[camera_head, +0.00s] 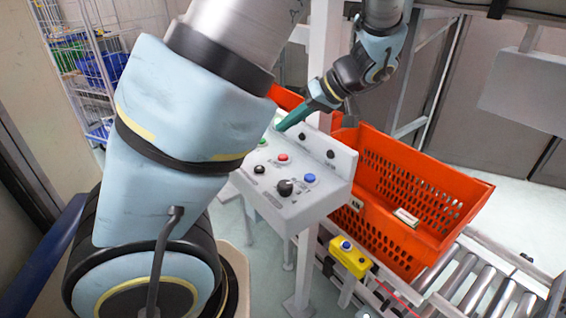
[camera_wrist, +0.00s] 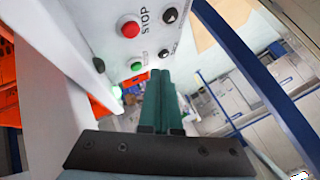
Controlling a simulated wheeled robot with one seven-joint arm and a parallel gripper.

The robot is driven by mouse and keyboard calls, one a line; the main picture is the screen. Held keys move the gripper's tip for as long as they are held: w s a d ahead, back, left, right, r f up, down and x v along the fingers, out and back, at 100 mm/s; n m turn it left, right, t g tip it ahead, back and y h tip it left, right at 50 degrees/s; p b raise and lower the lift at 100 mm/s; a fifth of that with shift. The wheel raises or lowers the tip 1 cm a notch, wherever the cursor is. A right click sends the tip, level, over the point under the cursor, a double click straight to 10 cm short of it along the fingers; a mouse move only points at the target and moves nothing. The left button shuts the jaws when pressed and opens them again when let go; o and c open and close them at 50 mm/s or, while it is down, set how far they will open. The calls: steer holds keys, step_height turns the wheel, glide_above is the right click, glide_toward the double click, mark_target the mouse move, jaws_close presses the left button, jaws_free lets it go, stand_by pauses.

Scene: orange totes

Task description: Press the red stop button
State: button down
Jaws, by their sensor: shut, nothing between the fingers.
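The red stop button (camera_head: 283,158) sits on the sloped top of a white control panel (camera_head: 318,205). In the wrist view the red button (camera_wrist: 130,28) is at the upper left, beside the printed word STOP. My gripper (camera_head: 281,128) is at the panel's back left in the head view, fingers pointing down and left, apart from the red button. In the wrist view my gripper (camera_wrist: 160,74) shows teal fingers together and empty, with tips below and right of the red button in the picture. I cannot tell whether the tips touch the panel.
A green button (camera_wrist: 137,66) lies near the fingertips in the wrist view. A blue button (camera_head: 309,178) and black knob (camera_head: 285,187) share the panel. An orange tote (camera_head: 440,190) stands right, by a roller conveyor (camera_head: 480,285) and yellow button box (camera_head: 350,257).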

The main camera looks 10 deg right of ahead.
mark_target(287, 158)
steer(key=shift+f+b, duration=1.6)
steer(key=shift+f, duration=1.05)
steer(key=shift+f, duration=0.1)
steer(key=shift+f, duration=0.3)
